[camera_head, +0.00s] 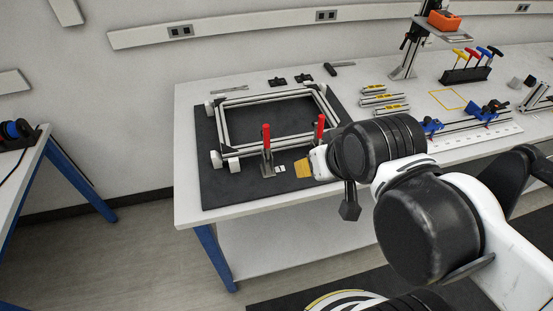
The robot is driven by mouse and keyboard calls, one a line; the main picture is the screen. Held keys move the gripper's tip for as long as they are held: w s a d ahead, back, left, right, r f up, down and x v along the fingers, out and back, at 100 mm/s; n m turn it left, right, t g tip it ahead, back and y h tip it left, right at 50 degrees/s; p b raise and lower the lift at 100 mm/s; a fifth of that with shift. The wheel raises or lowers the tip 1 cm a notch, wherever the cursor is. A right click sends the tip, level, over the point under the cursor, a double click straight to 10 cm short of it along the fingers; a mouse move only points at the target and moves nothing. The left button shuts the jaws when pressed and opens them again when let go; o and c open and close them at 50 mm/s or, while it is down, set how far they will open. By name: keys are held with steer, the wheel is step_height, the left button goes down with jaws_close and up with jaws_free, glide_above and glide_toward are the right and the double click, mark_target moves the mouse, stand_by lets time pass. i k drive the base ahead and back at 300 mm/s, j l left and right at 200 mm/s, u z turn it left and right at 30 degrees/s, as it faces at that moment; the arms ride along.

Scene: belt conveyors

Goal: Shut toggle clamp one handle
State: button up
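Two toggle clamps with red handles stand at the near side of an aluminium frame (232,105) on a dark mat (208,188). The left clamp's handle (266,136) points straight up above its metal base (268,168). The right clamp's handle (320,127) is also upright, and its base is largely hidden by my arm. No readable label shows which clamp is number one. The white end of my arm, at my gripper (318,163), is close to the right clamp and to the right of the left one. The fingers cannot be made out. A yellow patch (303,168) shows beside it.
The white table (190,140) also bears yellow-labelled bars (384,99), a blue clamp fixture (487,110) and a rack of coloured-handled tools (466,74). Small dark parts (277,81) lie behind the frame. Another bench (28,145) stands at left, with open floor between.

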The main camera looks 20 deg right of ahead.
mark_target(266, 127)
steer(key=j+z, duration=0.3)
steer(key=j, duration=0.2)
steer(key=i+j+z, duration=0.1)
steer(key=j+z, duration=0.2)
steer(key=j, duration=0.2)
steer(key=j+z, duration=0.3)
steer(key=j, duration=0.2)
steer(key=k+j+z, duration=0.15)
steer(key=j+z, duration=0.15)
steer(key=j, duration=0.15)
steer(key=k+j+z, duration=0.15)
steer(key=j+z, duration=0.2)
steer(key=k+j+z, duration=0.3)
steer(key=j, duration=0.25)
steer(key=i+j+z, duration=0.2)
steer(key=j, duration=0.15)
steer(key=k, duration=0.1)
